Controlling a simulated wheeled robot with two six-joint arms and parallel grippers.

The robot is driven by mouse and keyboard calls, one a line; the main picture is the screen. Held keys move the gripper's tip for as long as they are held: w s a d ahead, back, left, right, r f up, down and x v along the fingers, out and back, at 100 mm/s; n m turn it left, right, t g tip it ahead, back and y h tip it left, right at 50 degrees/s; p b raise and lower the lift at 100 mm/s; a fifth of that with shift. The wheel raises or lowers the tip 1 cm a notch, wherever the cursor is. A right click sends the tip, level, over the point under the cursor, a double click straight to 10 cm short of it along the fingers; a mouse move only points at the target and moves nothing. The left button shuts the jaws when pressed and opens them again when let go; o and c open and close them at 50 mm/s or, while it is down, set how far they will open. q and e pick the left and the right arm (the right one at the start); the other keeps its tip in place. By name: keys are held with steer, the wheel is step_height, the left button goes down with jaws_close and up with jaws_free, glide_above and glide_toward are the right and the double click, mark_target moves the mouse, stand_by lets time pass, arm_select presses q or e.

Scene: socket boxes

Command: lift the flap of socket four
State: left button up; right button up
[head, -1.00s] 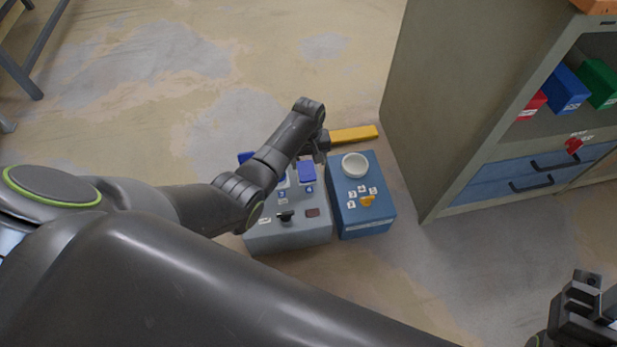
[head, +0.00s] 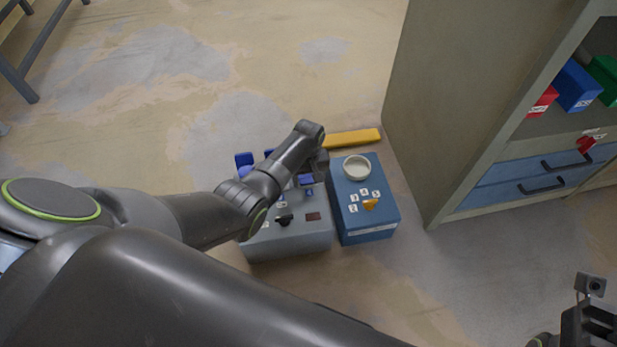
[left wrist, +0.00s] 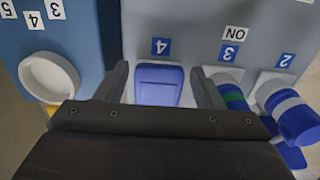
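The grey socket box (head: 290,241) stands on the floor below my left arm. In the left wrist view, socket four's blue flap (left wrist: 158,84) lies closed below its label 4 (left wrist: 160,46). My left gripper (left wrist: 163,88) is open, one finger on each side of the flap; I cannot tell whether they touch it. In the head view the left gripper (head: 318,163) is partly hidden by its own wrist, and the flap shows only in part. My right gripper (head: 588,322) is at the bottom right corner, away from the box; its fingers are not clear.
Socket three holds a striped plug (left wrist: 233,97) and socket two a blue and white plug (left wrist: 292,113), right of the flap. A blue box (head: 368,222) with a white round socket (head: 356,167) stands close beside. A yellow bar (head: 352,138) lies behind; a cabinet (head: 470,110) stands right.

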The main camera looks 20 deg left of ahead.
arm_select(q)
steer(key=c, duration=1.2)
steer(key=shift+c, duration=0.2)
